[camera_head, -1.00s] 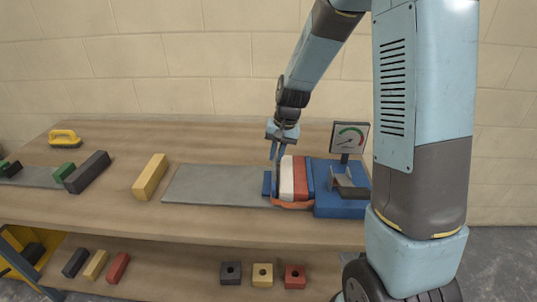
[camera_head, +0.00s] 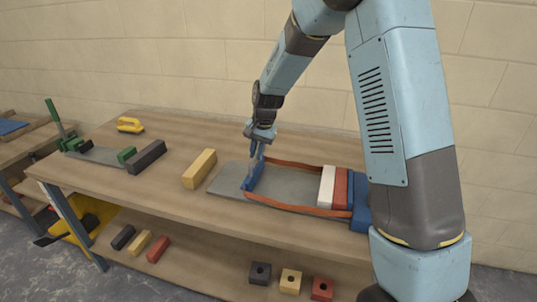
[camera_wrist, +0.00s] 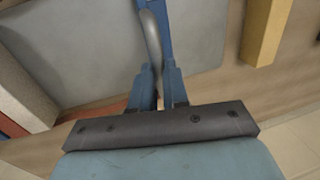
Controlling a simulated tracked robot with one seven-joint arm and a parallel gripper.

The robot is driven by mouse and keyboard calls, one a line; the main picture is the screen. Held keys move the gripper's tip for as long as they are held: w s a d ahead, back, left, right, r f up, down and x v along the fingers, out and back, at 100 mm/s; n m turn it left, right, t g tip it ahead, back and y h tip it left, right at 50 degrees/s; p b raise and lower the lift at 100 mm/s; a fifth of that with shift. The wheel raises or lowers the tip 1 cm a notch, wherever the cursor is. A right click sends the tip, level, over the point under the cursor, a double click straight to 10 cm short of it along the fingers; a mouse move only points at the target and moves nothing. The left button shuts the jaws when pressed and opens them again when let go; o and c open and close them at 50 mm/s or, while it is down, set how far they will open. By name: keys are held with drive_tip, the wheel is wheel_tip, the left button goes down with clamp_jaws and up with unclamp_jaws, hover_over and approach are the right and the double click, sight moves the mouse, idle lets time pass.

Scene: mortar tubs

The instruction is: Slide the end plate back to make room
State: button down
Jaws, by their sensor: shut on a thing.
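The blue end plate (camera_head: 252,179) stands upright on the grey bed plate (camera_head: 225,182), well left of a white block (camera_head: 326,186). My gripper (camera_head: 257,153) is shut on the top of the end plate. In the wrist view my gripper's blue fingers (camera_wrist: 158,88) are close together at a grey curved piece (camera_wrist: 151,42) beside a blue strip. Orange bands (camera_head: 300,207) run along both sides from the end plate to the blue body (camera_head: 360,205). A red block (camera_head: 340,188) stands right of the white block. Bare bed shows between the end plate and the white block.
A yellow block (camera_head: 199,169) lies close to the left end of the bed plate. A dark block (camera_head: 147,157) and a yellow-handled tool (camera_head: 130,125) lie farther left. Blocks sit on the lower shelf. My arm hides the blue body's right part.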

drive_tip(key=shift+w+a, duration=0.1)
drive_tip(key=shift+a, duration=0.45)
drive_tip(key=c, duration=1.1)
unclamp_jaws()
drive_tip(key=shift+d, duration=0.1)
drive_tip(key=shift+r, duration=0.15)
drive_tip(key=r, duration=0.4)
drive_tip(key=d+r, duration=0.1)
drive_tip(key=r, duration=0.3)
drive_tip(key=d+r, duration=0.1)
drive_tip(key=r, duration=0.4)
drive_tip(key=shift+s+d, duration=0.25)
drive_tip(key=shift+s, duration=0.15)
drive_tip(key=shift+r, duration=0.1)
